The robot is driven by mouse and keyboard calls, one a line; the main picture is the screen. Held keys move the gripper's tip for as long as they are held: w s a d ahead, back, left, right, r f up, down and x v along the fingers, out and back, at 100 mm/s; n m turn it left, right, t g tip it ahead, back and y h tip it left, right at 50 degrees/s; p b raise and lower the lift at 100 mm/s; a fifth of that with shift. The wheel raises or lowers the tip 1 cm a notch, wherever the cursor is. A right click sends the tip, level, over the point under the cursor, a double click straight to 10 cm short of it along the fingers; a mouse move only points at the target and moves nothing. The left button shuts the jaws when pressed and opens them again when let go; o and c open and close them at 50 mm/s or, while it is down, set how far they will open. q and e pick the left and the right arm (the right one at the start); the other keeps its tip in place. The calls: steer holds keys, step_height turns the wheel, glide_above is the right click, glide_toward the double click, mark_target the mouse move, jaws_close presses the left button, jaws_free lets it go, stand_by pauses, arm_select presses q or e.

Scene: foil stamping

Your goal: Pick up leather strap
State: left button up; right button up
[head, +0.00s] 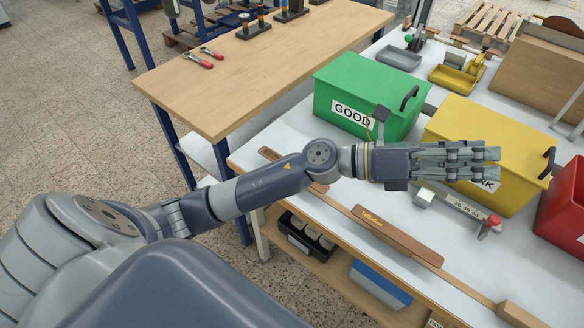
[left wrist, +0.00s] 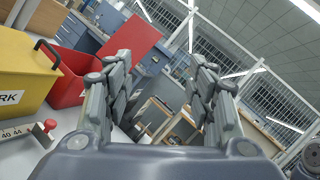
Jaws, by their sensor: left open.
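A brown leather strap (head: 398,236) with light lettering lies on the white table (head: 350,192) near its front edge in the head view. My left gripper (head: 494,163) reaches in from the left. Its fingers point right, in front of the yellow box in the picture, above and to the right of the strap. In the left wrist view the gripper (left wrist: 162,78) is open, with nothing between its fingers. The strap does not show in that view. My right gripper is not in view.
A green box (head: 345,75) labelled GOOD, a yellow box (head: 470,125) and a red box (head: 565,215) stand behind the strap. A numbered gauge with a red knob (head: 490,223) lies between. A wooden table (head: 250,75) holds red-handled tools.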

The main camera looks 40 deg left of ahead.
arm_select(q)
steer(key=a+f+m+g+y, duration=0.3)
steer(key=f+m+g+y, duration=0.4)
steer(key=f+m, duration=0.45)
steer(key=w+a+f+y, duration=0.1)
steer(key=a+f+y, duration=0.2)
steer(key=a, duration=0.6)
steer(key=w+a+f+m+y, duration=0.1)
steer(key=a+f+y, duration=0.2)
steer(key=a, duration=0.6)
steer(key=w+a+f+g+y+p, duration=0.1)
steer(key=a+f+y, duration=0.2)
steer(key=a+y, duration=0.3)
steer(key=shift+a+f, duration=0.15)
steer(key=shift+a, duration=0.65)
steer(key=shift+a+f, duration=0.1)
steer(key=shift+a, duration=0.7)
steer(key=shift+f, duration=0.6)
steer(key=shift+s+f+p, duration=0.1)
steer(key=shift+f+p, duration=0.25)
steer(key=shift+p, duration=0.1)
step_height(320, 180, down, 4)
steer(key=shift+a+r+p, duration=0.1)
steer(key=shift+r+p, duration=0.05)
steer(key=shift+p, duration=0.55)
steer(key=shift+f, duration=0.35)
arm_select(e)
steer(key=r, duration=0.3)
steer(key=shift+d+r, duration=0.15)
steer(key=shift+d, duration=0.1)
